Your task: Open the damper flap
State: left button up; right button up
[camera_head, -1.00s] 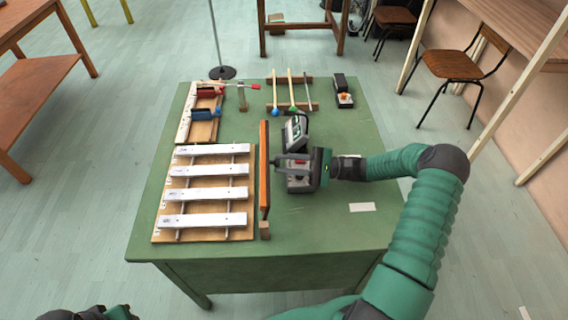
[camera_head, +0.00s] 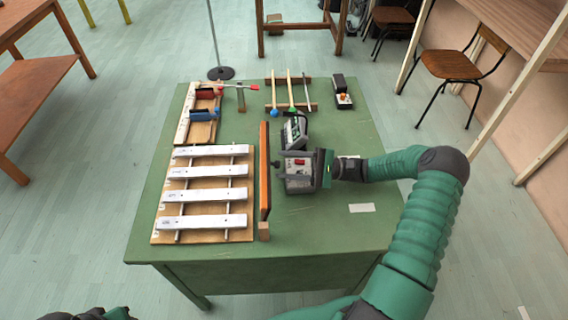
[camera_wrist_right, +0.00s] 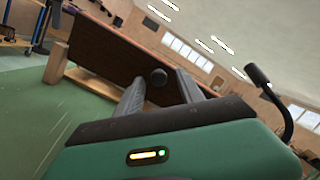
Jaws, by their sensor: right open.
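The damper flap looks to be the orange-brown upright panel (camera_head: 264,172) on the green table, just right of the white-bar instrument. In the right wrist view the brown panel (camera_wrist_right: 105,50) fills the upper left, with a dark round knob (camera_wrist_right: 158,76) on its face. My right gripper (camera_head: 281,172) is open, to the right of the panel and pointing at it. In the wrist view its two fingers appear on either side of the knob; whether they touch it I cannot tell. Only part of my left arm shows at the bottom left edge; its gripper is out of the picture.
A grey device with a black handle (camera_head: 295,130) stands close behind my right gripper. The white-bar instrument (camera_head: 205,190) lies left of the panel. Mallets (camera_head: 290,92) and a small black-and-white box (camera_head: 342,92) lie at the back. The table's front right is mostly clear.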

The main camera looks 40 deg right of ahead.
jog(key=v, duration=1.1)
jog(key=shift+w+f, duration=0.1)
jog(key=shift+w, duration=0.05)
jog(key=shift+d, duration=0.1)
